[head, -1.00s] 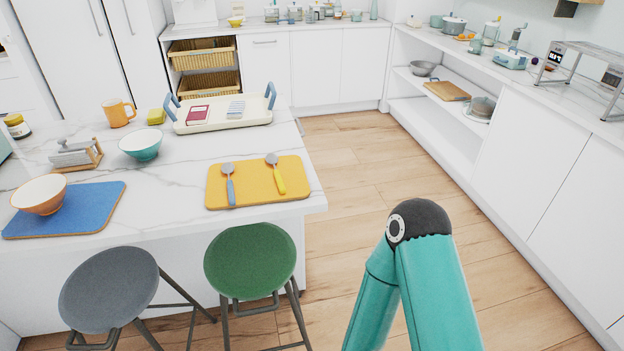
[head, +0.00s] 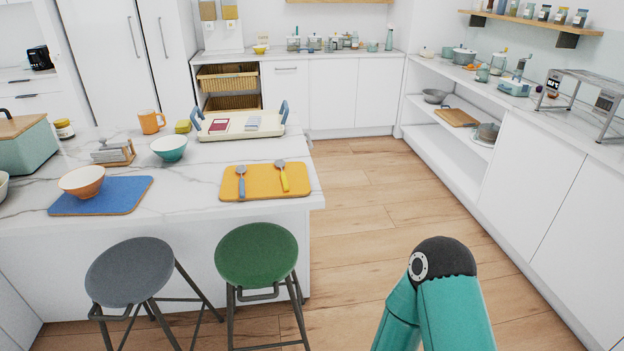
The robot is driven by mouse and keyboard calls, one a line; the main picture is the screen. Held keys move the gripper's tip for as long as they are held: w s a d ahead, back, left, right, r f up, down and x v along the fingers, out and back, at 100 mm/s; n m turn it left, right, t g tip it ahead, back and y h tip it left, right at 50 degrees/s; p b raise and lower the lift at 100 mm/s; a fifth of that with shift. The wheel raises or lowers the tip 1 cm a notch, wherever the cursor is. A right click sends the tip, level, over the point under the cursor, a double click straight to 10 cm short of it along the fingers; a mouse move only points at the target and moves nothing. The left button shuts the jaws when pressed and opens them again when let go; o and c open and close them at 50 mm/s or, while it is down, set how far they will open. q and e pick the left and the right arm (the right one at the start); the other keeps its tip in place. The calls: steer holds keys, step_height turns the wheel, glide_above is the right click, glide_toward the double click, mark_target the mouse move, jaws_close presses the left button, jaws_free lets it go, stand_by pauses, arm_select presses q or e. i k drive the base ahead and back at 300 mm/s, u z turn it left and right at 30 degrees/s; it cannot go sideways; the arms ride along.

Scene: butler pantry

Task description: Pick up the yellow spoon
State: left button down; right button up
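The yellow spoon (head: 284,179) lies on a yellow-orange mat (head: 261,191) near the right end of the white marble island. Its handle is yellow, its bowl is grey and points to the back. A second spoon with a blue handle (head: 241,184) lies to its left on the same mat. Part of one of my teal arms shows at the bottom right, well apart from the island. Neither gripper is in view.
Two stools, grey (head: 130,272) and green (head: 257,254), stand in front of the island. A cream tray (head: 228,135), a teal bowl (head: 169,149) and a blue mat (head: 128,198) with an orange bowl (head: 82,181) are on it. The wood floor (head: 365,215) to its right is clear.

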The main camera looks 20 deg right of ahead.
mark_target(280, 162)
steer(key=u, duration=0.15)
steer(key=i, duration=0.9)
steer(key=z, duration=0.2)
steer(key=k, duration=0.75)
steer(key=u, duration=0.25)
steer(key=i, duration=0.6)
steer(key=z, duration=0.05)
